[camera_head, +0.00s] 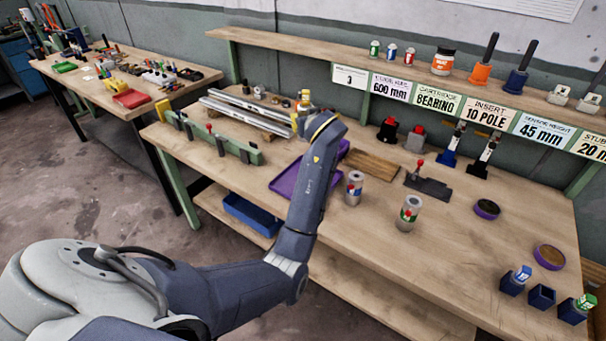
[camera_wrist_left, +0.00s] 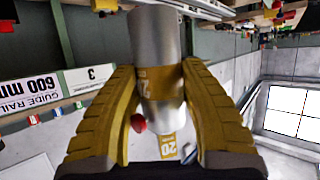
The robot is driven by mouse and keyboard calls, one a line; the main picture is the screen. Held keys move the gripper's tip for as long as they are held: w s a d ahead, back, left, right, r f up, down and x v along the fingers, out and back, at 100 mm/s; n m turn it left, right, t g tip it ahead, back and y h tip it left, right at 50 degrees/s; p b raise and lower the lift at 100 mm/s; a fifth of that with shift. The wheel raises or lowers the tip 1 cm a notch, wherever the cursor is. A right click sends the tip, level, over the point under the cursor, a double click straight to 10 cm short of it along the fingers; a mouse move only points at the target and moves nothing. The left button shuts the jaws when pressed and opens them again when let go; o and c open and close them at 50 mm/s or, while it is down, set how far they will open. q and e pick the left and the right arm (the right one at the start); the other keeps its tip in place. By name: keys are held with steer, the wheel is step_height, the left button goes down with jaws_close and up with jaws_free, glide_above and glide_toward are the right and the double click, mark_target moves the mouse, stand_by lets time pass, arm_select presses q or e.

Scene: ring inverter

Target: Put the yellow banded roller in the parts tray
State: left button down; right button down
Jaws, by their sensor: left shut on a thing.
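My left gripper (camera_wrist_left: 158,78) is shut on the yellow banded roller (camera_wrist_left: 155,45), a silver cylinder with a yellow band, which sits between its two yellow ribbed fingers in the left wrist view. In the head view this gripper (camera_head: 303,112) is over the back left of the bench, near the long metal rails, largely hidden behind my own wrist. The purple parts tray (camera_head: 283,185) lies flat on the bench, partly hidden by my left forearm, and looks empty where it shows. My right gripper is in neither view.
Metal rails (camera_head: 245,115) and a green fixture (camera_head: 210,138) lie to the left. A labelled shelf (camera_head: 400,69) runs along the back. The front middle bench is clear.

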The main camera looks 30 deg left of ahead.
arm_select(q)
step_height(320, 180, down, 18)
steer(key=shift+f, duration=0.2)
stand_by(0.6)
steer(key=shift+f, duration=0.1)
steer(key=c, duration=0.8)
jaws_free()
steer(key=shift+f, duration=0.1)
steer(key=shift+o, duration=0.2)
steer(key=shift+s+d+r, duration=0.2)
steer(key=shift+d, duration=0.1)
steer(key=v, duration=1.1)
steer(key=shift+s+r, duration=0.15)
